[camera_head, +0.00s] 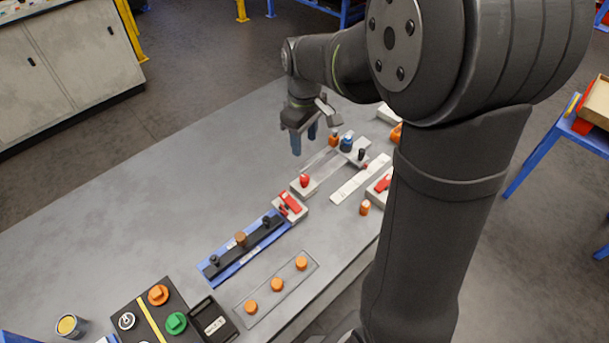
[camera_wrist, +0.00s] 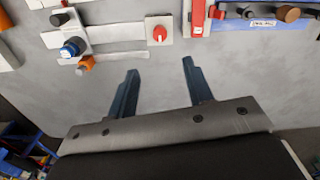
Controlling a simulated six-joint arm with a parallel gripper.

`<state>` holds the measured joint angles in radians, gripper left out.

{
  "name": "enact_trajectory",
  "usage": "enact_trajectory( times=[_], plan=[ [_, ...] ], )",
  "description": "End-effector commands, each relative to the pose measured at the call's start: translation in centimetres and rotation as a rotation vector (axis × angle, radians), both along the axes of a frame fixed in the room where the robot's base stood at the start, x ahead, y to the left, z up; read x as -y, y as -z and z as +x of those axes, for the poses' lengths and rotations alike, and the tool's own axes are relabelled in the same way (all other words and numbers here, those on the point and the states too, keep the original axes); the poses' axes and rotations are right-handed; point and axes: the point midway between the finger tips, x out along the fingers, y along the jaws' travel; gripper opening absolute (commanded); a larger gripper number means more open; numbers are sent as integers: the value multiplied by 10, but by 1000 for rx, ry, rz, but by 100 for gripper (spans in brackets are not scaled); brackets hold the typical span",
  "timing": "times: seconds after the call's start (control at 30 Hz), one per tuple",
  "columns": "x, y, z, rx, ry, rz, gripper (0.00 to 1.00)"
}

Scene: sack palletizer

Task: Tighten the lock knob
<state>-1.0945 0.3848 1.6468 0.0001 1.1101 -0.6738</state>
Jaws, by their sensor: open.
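My gripper (camera_head: 304,140) is open and empty, its two blue fingers pointing down beside the slide fixture; it also shows in the wrist view (camera_wrist: 160,68) with bare table between the fingers. At the fixture's far end are a blue knob (camera_head: 347,143), an orange knob (camera_head: 334,140) and a black knob (camera_head: 361,154). In the wrist view, the blue knob (camera_wrist: 71,47), orange knob (camera_wrist: 86,63) and black knob (camera_wrist: 59,18) are at upper left. A red knob (camera_head: 305,180) sits on a pale block nearer the camera. No label shows which is the lock knob. The fingers touch none of them.
A blue tray (camera_head: 243,248) with dark parts, a plate with orange knobs (camera_head: 277,284) and a black panel with a green knob (camera_head: 176,323) lie nearer the camera. The table's left side (camera_head: 150,205) is clear.

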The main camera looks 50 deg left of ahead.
Motion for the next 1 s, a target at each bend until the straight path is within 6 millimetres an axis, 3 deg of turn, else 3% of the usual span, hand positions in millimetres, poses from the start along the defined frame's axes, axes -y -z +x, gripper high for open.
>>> enact_trajectory(
  times=[0.3, 0.53, 0.73, 1.0],
  plan=[
    [1, 73, 0, -3, 0, -5, 47],
    [1, 117, 0, -2, 0, -2, 47],
    [0, 137, 0, -1, 0, 0, 47],
    [0, 141, 0, 1, 0, 2, 47]
  ],
)
